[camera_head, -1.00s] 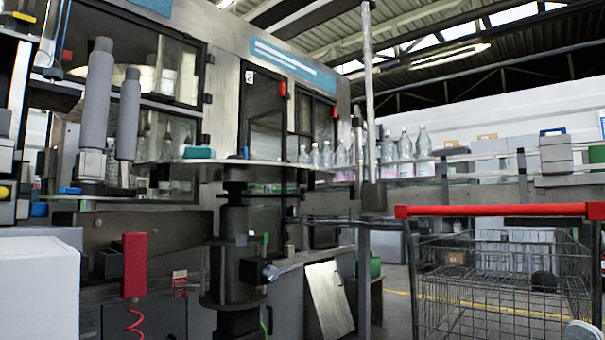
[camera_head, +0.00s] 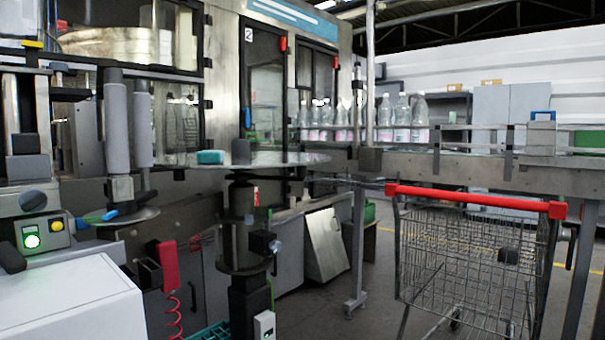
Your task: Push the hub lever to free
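A reel labeller fills the left and middle of the head view. A wide flat round plate (camera_head: 285,159) sits on a dark column, with a dark upright hub (camera_head: 241,151) at its middle and a teal block (camera_head: 210,157) on top. At the left, a smaller round disc (camera_head: 138,217) bears a short blue lever-like piece (camera_head: 110,215) under two grey rollers (camera_head: 116,125). I cannot tell for sure which part is the hub lever or how it is set. Neither of my grippers is in view.
A red handset (camera_head: 168,265) hangs on a coiled cord. A wire cart (camera_head: 470,265) with a red handle stands at the right. Bottles (camera_head: 402,112) line the conveyor.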

